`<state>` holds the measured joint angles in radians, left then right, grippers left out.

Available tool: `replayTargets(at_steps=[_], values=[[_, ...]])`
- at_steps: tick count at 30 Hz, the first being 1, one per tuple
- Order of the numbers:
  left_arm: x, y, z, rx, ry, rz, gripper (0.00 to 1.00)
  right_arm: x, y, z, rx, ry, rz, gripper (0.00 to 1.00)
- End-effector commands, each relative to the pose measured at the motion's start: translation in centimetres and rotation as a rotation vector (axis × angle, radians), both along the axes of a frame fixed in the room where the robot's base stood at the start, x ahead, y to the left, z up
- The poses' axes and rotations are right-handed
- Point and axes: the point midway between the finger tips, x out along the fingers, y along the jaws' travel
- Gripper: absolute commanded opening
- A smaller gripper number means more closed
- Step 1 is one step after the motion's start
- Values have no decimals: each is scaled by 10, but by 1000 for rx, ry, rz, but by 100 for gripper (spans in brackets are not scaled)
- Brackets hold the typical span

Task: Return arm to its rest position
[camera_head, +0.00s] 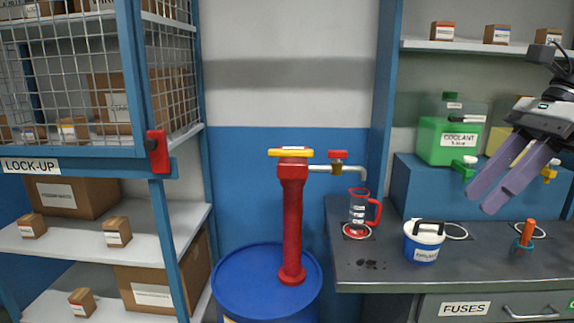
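My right gripper (482,200) hangs at the upper right, in front of the shelf unit and above the grey bench. Its two purple fingers point down and to the left, with a narrow gap between them and nothing held. The gripper is clear of the bench and the things on it. My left gripper and arm are not in view.
A blue drum (240,290) with a red hand pump (292,220) stands in the middle. A green coolant can (435,142) sits behind the gripper. A wire lock-up cage (75,75) is at left.

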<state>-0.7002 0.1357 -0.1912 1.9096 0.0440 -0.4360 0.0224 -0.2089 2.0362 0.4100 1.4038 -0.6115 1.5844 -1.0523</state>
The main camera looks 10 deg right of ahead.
Motion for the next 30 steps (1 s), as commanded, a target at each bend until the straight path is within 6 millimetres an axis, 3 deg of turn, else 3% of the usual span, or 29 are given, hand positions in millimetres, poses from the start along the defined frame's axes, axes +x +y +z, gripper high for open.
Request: replayTargets(at_steps=[8, 14, 19, 23, 26, 30], values=[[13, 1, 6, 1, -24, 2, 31, 26, 1, -65, 315, 34, -230, 31], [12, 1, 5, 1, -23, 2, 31, 47, 4, -138, 677, 130, -541, 31], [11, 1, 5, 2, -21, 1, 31, 57, 7, -227, 1086, 318, -958, 31], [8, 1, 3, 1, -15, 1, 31, 49, 14, -303, 1371, 512, -1307, 31], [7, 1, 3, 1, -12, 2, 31, 31, 27, -366, 1566, 691, -1588, 31], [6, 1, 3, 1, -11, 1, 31, -11, 66, -451, 1789, 992, -1997, 31]])
